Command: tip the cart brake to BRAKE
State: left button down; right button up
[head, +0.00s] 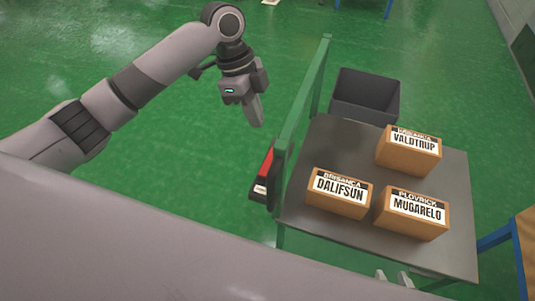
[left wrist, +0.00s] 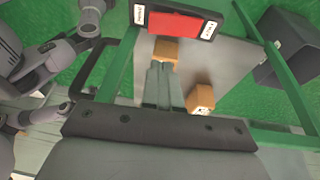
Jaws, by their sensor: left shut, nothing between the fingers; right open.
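The cart (head: 325,135) has a grey top and a green upright frame at its left side. The red brake rocker (head: 267,163) sits in a dark housing on the outer side of that frame, with a white label beside it. In the left wrist view the red rocker (left wrist: 175,25) lies between two white labels, too small to read. Which way it is tipped I cannot tell. My left gripper (head: 257,118) is shut and empty, above and apart from the rocker. My right gripper (head: 392,278) is open at the bottom edge, mostly hidden.
Three labelled cardboard boxes stand on the cart: VALDTRUP (head: 408,155), DALIFSUN (head: 338,197) and MUGARELO (head: 410,218). A dark grey bin (head: 365,95) stands at the cart's far end. The green floor left of the cart is clear. A wooden-topped table (head: 526,245) is at the right edge.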

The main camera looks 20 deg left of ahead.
jog(key=shift+s, duration=0.15)
pick_arm(q)
send_near(266, 169)
jog(key=x, duration=0.3)
jog(key=d+x, duration=0.1)
jog(key=x, duration=0.2)
jog(key=shift+s, duration=0.2)
pick_arm(e)
jog(key=shift+f, duration=0.15)
